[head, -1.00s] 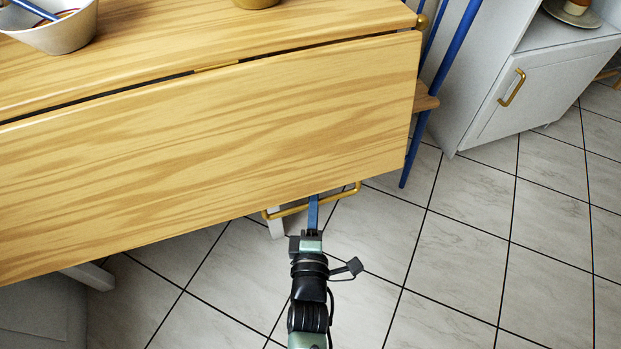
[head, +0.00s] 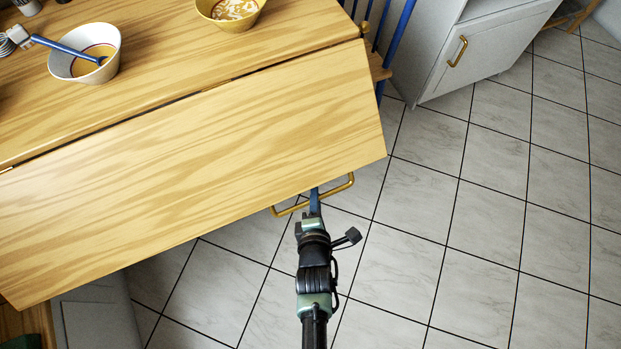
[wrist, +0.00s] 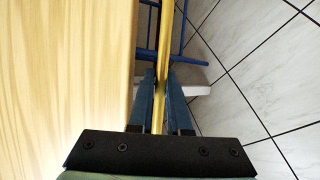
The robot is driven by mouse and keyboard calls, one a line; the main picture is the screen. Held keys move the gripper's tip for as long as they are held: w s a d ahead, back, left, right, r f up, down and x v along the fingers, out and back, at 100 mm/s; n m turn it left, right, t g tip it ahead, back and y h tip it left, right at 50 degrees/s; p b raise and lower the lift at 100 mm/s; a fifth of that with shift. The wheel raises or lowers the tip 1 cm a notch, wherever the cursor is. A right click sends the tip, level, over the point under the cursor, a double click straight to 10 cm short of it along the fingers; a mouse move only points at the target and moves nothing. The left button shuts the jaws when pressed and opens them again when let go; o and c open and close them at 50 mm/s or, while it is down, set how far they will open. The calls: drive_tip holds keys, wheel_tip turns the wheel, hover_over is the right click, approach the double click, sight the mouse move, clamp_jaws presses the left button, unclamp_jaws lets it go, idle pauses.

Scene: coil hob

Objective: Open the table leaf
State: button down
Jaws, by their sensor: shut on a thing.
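The wooden table leaf (head: 200,170) hangs from the hinge line along the table top (head: 200,50) and is tilted part way up. A brass bar handle (head: 341,185) is fixed along its outer edge. My gripper (head: 315,201) is at the handle, its blue fingers partly hidden by the leaf edge in the head view. In the wrist view my gripper (wrist: 161,98) has its fingers on both sides of the brass handle (wrist: 161,62), shut on it. The leaf face (wrist: 65,70) fills the left of that view.
A bowl with a blue spoon (head: 85,52) and a yellow bowl (head: 232,12) stand on the table top. A blue chair (head: 388,45) is behind the table's right end. A grey cabinet (head: 455,50) stands at the upper right. Tiled floor is clear at right.

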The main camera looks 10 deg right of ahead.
drive_tip(key=s+d+r+n+g+p, duration=0.1)
drive_tip(key=s+r+g+p, duration=0.2)
drive_tip(key=r+p, duration=0.8)
drive_tip(key=s+d+r+g+h+p, duration=0.1)
drive_tip(key=s+r+g+p, duration=0.3)
drive_tip(key=r+p, duration=0.8)
drive_tip(key=s+d+p, duration=0.1)
drive_tip(key=s+p, duration=0.1)
drive_tip(key=p, duration=0.8)
drive_tip(key=shift+r+n+h+p, duration=0.25)
drive_tip(key=shift+n+h+p, duration=0.05)
drive_tip(key=shift+n+p, duration=0.1)
drive_tip(key=shift+w, duration=0.1)
drive_tip(key=shift+r, duration=0.15)
drive_tip(key=c, duration=1.2)
unclamp_jaws()
drive_tip(key=shift+o, duration=0.2)
drive_tip(key=p+v, duration=0.2)
drive_tip(key=v, duration=1.1)
drive_tip(key=shift+w, duration=0.15)
